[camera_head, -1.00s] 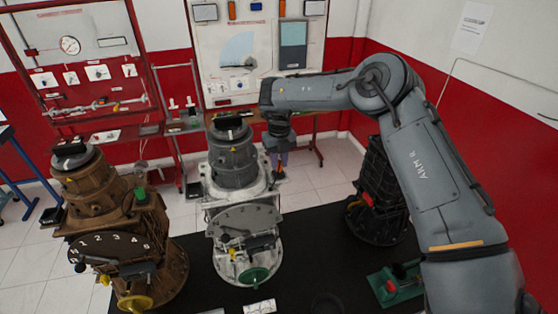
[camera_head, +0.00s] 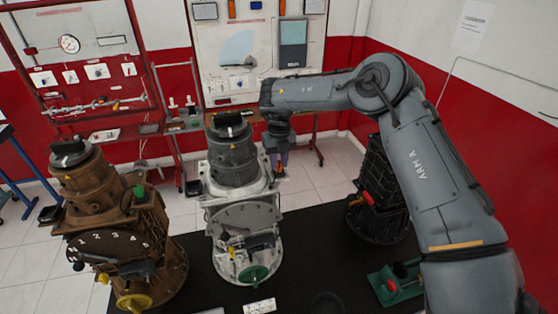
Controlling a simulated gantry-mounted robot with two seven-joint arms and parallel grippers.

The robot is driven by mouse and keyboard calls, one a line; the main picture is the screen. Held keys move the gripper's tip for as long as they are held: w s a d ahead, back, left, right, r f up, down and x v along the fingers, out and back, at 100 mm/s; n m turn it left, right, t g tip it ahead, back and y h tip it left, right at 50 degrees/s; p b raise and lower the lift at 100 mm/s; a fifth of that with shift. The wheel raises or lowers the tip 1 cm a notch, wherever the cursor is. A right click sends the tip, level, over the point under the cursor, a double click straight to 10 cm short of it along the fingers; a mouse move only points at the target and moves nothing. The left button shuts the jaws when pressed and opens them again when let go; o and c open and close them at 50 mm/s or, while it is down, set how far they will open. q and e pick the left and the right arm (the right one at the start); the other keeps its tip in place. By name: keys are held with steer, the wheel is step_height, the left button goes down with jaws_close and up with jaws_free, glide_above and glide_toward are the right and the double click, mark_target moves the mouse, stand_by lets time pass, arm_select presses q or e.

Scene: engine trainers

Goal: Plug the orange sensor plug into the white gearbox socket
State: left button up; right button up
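The white gearbox (camera_head: 241,215) stands upright on the black mat, left of my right arm, with a grey upper housing. I cannot make out its socket. My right gripper (camera_head: 280,166) points down just right of the white gearbox's upper body. A small orange spot (camera_head: 280,173) shows at its fingertips; it may be the orange sensor plug, but it is too small to be sure. I cannot tell whether the fingers are closed on it. My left gripper is not in view.
A brown gearbox (camera_head: 118,230) stands to the left, with a numbered dial. A black gearbox (camera_head: 376,200) stands behind my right arm. A green block with a red part (camera_head: 397,284) lies at the mat's front right. Red-framed panels stand along the back wall.

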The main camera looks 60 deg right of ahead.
steer(key=o, duration=0.5)
steer(key=shift+c, duration=0.2)
steer(key=shift+r, duration=0.1)
step_height(320, 180, up, 11)
steer(key=b, duration=0.1)
steer(key=shift+f, duration=0.2)
